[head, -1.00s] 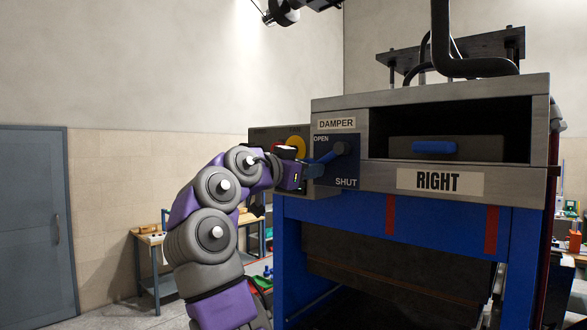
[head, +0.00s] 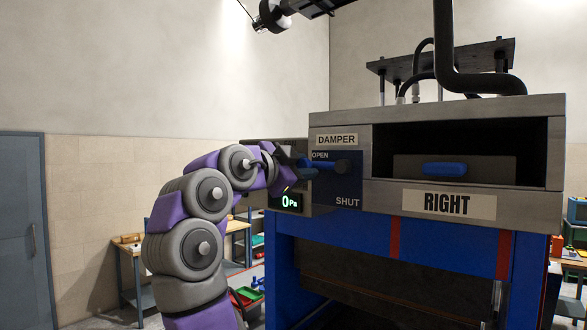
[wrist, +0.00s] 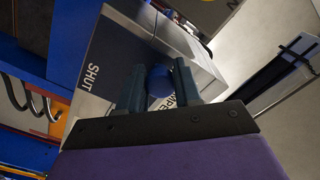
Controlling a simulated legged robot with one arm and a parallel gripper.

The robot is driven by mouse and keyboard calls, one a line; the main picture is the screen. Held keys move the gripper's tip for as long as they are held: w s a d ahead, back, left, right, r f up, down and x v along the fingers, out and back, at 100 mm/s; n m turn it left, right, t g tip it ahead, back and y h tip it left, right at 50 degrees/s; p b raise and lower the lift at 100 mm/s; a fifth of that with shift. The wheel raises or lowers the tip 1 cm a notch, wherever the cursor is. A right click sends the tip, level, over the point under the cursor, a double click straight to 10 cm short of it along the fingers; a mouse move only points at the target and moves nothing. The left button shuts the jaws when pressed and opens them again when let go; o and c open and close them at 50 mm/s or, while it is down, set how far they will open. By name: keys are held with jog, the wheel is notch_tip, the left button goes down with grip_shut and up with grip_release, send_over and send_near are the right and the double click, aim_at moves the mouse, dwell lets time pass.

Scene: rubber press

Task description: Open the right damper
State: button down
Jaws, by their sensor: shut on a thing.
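The right damper's blue lever (head: 328,164) is on a dark blue plate (head: 350,190) at the press's left front, under a DAMPER label (head: 337,140). The lever points left, about level, just below the word OPEN and well above SHUT. My gripper (head: 306,167) is at the lever's outer end, shut on it. In the wrist view the two fingers (wrist: 159,88) stand either side of the blue lever end (wrist: 159,82). The fingers hide part of the lever.
A drawer with a blue handle (head: 445,169) sits in the open slot above the RIGHT sign (head: 449,200). A green display (head: 290,201) reading 0 Pa is below my gripper. A workbench (head: 130,275) stands behind my arm at left.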

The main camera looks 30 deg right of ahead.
jog(key=shift+r, duration=0.25)
jog(key=c, duration=1.2)
grip_release()
jog(key=o, duration=0.3)
jog(key=shift+w+d+f, duration=0.1)
jog(key=shift+w, duration=0.05)
jog(key=shift+o, duration=0.5)
jog(key=shift+d, duration=0.6)
jog(key=b+v, duration=0.2)
jog(key=v, duration=1.5)
jog(key=shift+a+b, duration=0.35)
jog(key=shift+b, duration=0.05)
jog(key=shift+a+f, duration=0.1)
